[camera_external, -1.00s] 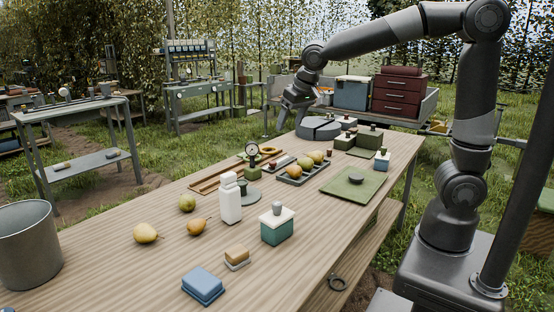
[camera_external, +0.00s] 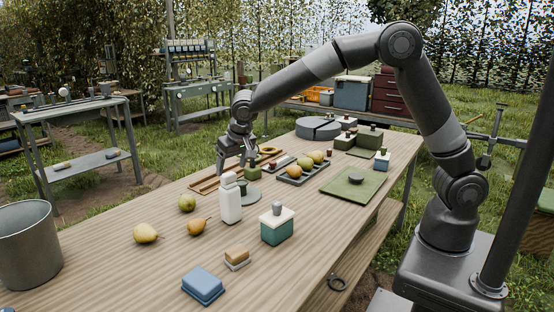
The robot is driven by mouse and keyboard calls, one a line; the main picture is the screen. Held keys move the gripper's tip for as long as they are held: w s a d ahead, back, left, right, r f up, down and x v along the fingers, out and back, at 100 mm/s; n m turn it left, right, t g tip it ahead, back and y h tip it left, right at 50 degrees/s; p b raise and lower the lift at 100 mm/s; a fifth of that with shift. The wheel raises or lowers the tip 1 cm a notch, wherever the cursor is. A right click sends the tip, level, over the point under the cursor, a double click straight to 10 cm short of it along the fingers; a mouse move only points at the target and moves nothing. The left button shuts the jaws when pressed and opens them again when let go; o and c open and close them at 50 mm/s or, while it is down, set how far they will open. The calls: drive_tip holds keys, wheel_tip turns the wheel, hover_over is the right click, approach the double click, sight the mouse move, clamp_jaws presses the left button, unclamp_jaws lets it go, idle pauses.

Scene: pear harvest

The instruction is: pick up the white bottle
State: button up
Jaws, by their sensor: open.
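The white bottle (camera_external: 230,201) stands upright on the wooden table (camera_external: 157,274), near the middle of the picture. It has a white cap and is in plain view. My gripper (camera_external: 235,168) is open and points down, just above and behind the bottle's cap in the picture. Its fingers look apart from the bottle, though the exact gap in depth is hard to tell. Nothing shows between the fingers.
Several pears, one a yellow pear (camera_external: 145,233), lie left of the bottle. A green box with a white lid (camera_external: 277,225) stands to its right. A tray of fruit (camera_external: 303,175) lies farther back.

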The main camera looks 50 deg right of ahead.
sight(229, 174)
drive_tip(key=x, duration=0.6)
drive_tip(key=shift+w+d, duration=0.15)
drive_tip(key=shift+w, duration=0.15)
clamp_jaws()
idle(0.4)
drive_tip(key=shift+r, duration=0.1)
